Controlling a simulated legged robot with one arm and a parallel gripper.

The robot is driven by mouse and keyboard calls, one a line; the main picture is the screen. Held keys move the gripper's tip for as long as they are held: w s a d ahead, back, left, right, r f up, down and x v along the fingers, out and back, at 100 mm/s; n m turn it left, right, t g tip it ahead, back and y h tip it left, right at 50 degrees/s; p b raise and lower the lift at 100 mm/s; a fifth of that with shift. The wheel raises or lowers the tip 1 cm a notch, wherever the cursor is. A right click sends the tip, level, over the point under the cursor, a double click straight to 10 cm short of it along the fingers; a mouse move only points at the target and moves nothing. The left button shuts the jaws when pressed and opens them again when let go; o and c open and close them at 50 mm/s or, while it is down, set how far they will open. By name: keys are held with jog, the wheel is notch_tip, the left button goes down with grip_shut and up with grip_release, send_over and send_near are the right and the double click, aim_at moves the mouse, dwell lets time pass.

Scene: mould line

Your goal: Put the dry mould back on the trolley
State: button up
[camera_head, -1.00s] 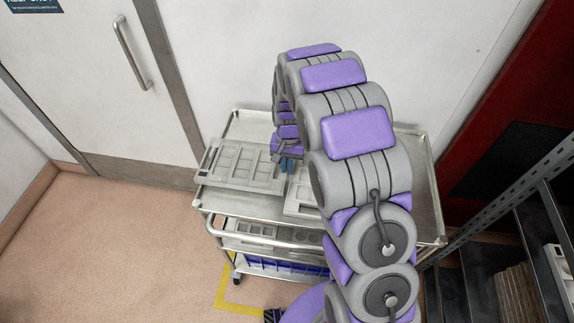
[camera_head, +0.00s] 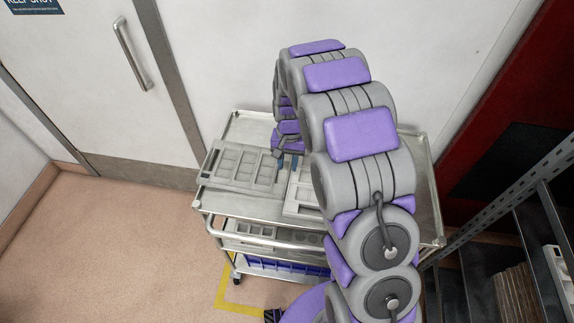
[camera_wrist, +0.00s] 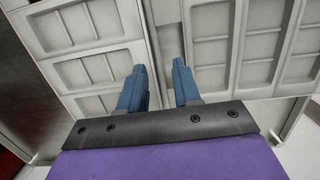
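Two grey moulds with rectangular cavities lie side by side on the top shelf of the trolley (camera_head: 265,208). Which one is the dry mould I cannot tell. My gripper (camera_wrist: 160,85) is open, its two blue fingers apart with nothing held between them. In the head view my gripper (camera_head: 287,161) is above the line where the moulds meet.
The lower shelves hold more moulds (camera_head: 258,230) and a blue crate (camera_head: 268,266). A white door (camera_head: 105,80) and wall stand behind the trolley. A dark metal rack (camera_head: 535,215) is close on the right. The floor (camera_head: 110,250) at left is clear.

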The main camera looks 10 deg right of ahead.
notch_tip(320, 180, up, 10)
jog(key=w+p, duration=0.1)
jog(key=p, duration=0.1)
jog(key=s+d+r, duration=0.2)
jog(key=s+r, duration=0.4)
jog(key=s, duration=0.3)
jog(key=s+r+n, duration=0.2)
jog(key=s, duration=1.2)
jog(key=s+d+r+n, duration=0.1)
jog(key=s+r+n, duration=0.1)
jog(key=s, duration=1.1)
jog(key=shift+s+d+g+h, duration=0.3)
jog(key=shift+s, duration=0.05)
